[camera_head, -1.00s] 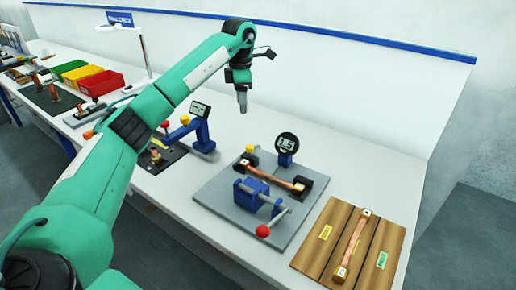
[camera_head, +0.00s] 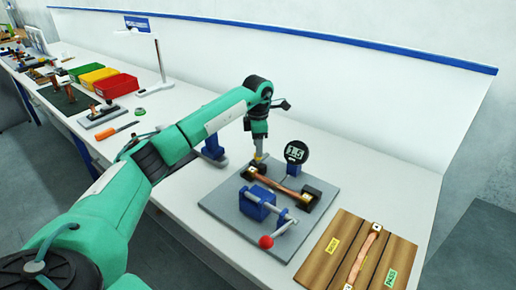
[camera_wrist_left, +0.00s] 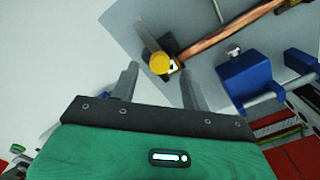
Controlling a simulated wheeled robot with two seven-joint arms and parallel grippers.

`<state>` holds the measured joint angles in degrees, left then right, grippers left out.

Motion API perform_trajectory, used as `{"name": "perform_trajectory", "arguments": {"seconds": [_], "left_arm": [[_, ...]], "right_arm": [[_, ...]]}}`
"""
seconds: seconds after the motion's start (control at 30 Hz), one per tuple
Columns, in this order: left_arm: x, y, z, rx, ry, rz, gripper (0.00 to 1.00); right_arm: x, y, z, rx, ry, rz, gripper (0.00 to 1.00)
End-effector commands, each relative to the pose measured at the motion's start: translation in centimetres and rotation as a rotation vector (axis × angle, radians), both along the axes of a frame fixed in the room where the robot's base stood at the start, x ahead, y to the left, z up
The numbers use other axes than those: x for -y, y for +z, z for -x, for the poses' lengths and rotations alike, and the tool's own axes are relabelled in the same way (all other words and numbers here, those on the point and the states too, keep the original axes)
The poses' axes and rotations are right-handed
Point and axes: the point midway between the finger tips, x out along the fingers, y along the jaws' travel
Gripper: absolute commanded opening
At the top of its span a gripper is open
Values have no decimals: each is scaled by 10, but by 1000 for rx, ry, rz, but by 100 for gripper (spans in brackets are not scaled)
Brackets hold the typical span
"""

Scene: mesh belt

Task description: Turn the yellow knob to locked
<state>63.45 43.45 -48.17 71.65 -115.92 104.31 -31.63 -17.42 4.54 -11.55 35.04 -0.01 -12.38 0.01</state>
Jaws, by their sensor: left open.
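The yellow knob (camera_head: 262,157) sits at the far left corner of the grey fixture plate (camera_head: 222,206), by the black end block of a copper bar (camera_head: 278,184). In the left wrist view the yellow knob (camera_wrist_left: 159,63) has a grey strip beside it pointing up and left. My left gripper (camera_head: 259,150) hangs pointing down right over the knob and partly hides it. In the left wrist view my open left gripper (camera_wrist_left: 158,84) has one finger on each side of the knob's line, with the knob ahead of the tips. I cannot tell whether they touch. My right gripper is not in view.
A round dial gauge (camera_head: 296,152) stands close behind the knob. A blue clamp (camera_head: 257,202) with a red ball handle (camera_head: 266,242) is in front. A wooden board (camera_head: 328,263) lies to the right. A blue stand (camera_head: 213,148) is left of the plate.

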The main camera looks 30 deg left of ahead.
Motion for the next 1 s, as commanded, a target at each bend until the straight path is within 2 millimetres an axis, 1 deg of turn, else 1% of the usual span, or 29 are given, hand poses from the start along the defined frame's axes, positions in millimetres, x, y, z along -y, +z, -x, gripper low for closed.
{"name": "perform_trajectory", "arguments": {"seconds": [0.1,0.2,0.3,0.53,0.57,0.7,0.77,0.8,1.0], "left_arm": [[0,-15,0,-1,0,0,47],[0,-23,0,-1,0,1,47],[0,-27,0,-1,-1,1,47],[0,-27,0,0,-1,0,47],[0,-27,0,0,0,0,45],[0,-27,0,0,0,0,17],[0,-27,0,0,0,0,6],[0,-27,0,0,0,0,2],[0,-27,0,1,11,-1,2]], "right_arm": [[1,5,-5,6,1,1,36],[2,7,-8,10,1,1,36],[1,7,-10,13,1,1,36],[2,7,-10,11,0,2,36],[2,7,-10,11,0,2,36],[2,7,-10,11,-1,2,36],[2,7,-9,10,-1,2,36],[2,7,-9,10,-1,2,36],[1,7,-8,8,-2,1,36]]}}
